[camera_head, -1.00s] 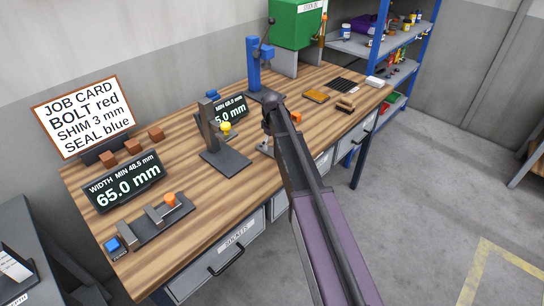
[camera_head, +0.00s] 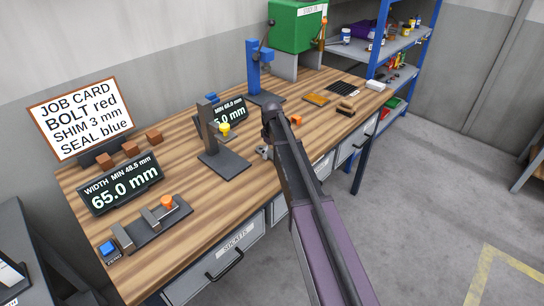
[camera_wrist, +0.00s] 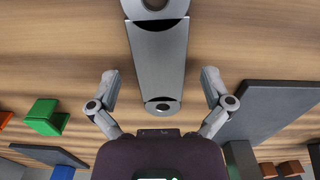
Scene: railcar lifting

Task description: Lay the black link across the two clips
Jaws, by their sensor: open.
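My gripper (camera_wrist: 160,85) is open, its two fingers spread to either side of a dark grey bar with round dark fittings at both ends. This bar (camera_wrist: 157,60) looks like the black link; it lies over the wooden bench top, and no finger visibly touches it. Its far end is cut off by the top of the wrist view. In the head view my gripper (camera_head: 264,152) is low over the middle of the bench, mostly hidden behind my own arm. The link is not clear there, and I cannot pick out the two clips.
A dark stand with a yellow knob (camera_head: 223,130) is left of my arm. A blue press (camera_head: 254,72) stands behind. An orange block (camera_head: 296,119) is to the right. A gauge fixture (camera_head: 145,225) and display (camera_head: 122,185) occupy the left. Bare wood shows around the bar.

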